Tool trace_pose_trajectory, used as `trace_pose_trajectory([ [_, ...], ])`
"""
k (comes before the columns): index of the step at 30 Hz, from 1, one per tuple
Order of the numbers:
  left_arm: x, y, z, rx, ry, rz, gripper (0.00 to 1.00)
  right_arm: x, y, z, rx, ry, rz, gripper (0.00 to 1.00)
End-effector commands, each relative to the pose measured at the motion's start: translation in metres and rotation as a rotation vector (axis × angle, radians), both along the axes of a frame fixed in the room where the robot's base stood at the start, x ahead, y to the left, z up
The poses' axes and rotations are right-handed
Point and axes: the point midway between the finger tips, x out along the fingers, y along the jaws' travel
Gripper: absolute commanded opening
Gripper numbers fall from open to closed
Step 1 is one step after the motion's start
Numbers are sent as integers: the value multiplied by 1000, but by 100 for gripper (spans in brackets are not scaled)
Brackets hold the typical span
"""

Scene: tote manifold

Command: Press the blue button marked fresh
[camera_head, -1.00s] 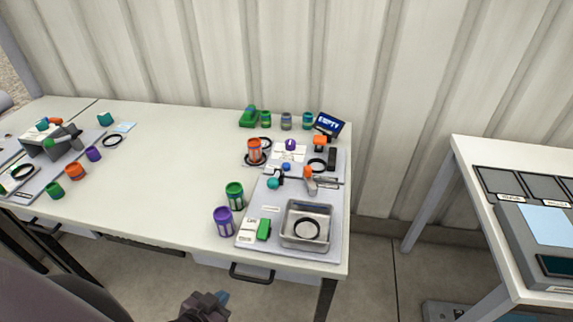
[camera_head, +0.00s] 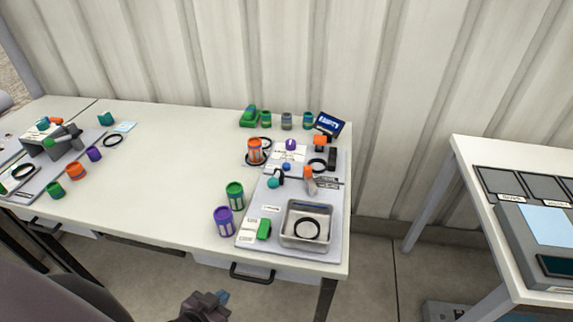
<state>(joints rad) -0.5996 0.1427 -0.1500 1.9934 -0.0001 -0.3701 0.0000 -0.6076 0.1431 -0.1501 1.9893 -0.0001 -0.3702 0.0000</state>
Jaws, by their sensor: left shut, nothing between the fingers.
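A small round blue button (camera_head: 286,167) stands on the grey panel (camera_head: 262,192) at the right end of the white table. A white card lies just behind it. Any "fresh" marking is too small to read. My left gripper (camera_head: 207,304) is at the bottom edge of the picture, below and in front of the table, well apart from the button. It is dark, shut and empty; part of it is cut off by the frame. My right gripper is not in view.
Near the button stand an orange can (camera_head: 254,151), a teal knob (camera_head: 273,183) and an orange-topped lever (camera_head: 309,179). A green can (camera_head: 235,196), a purple can (camera_head: 224,221) and a metal tray (camera_head: 292,239) are at the front. The table's middle is clear.

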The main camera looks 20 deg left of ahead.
Motion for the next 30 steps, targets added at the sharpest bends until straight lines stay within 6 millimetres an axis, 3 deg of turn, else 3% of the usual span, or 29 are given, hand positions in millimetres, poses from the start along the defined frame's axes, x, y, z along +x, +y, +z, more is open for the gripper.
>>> trace_pose_trajectory([
  [14,0,0,0,0,0,0,0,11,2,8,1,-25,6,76],
  [30,0,0,0,0,0,0,0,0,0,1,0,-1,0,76],
])
